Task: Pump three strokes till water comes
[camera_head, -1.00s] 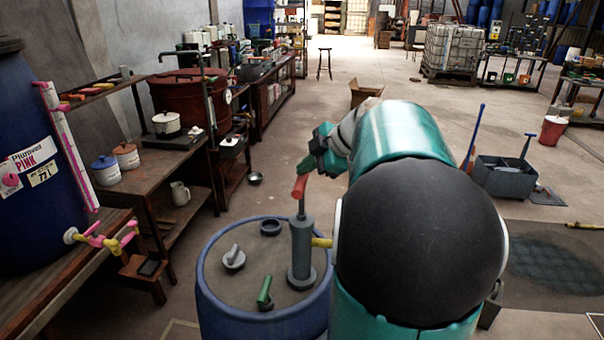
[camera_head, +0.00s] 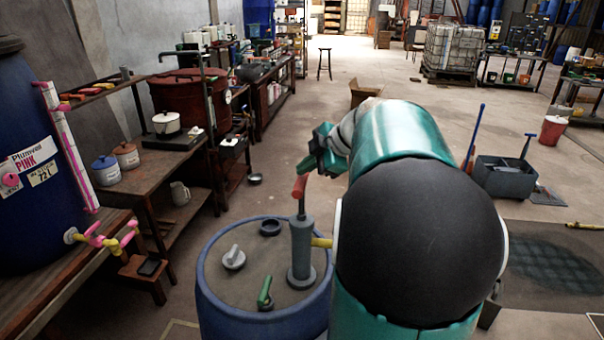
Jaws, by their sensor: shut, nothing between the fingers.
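A grey hand pump (camera_head: 301,247) stands upright on the lid of a blue drum (camera_head: 208,302) in front of me. Its red handle (camera_head: 299,187) is at the top of the rod. A yellow spout (camera_head: 321,243) points right from the pump body and runs behind my arm. My gripper (camera_head: 309,167), dark green, is just above and right of the red handle, shut and empty. Whether it touches the handle I cannot tell. No water shows; the spout's end is hidden by my arm.
On the drum lid lie a grey cap (camera_head: 233,258), a dark ring (camera_head: 270,227) and a green-handled piece (camera_head: 264,292). A wooden bench (camera_head: 150,175) with pots stands left. A grey tub (camera_head: 505,177) stands right. The floor behind the drum is mostly open.

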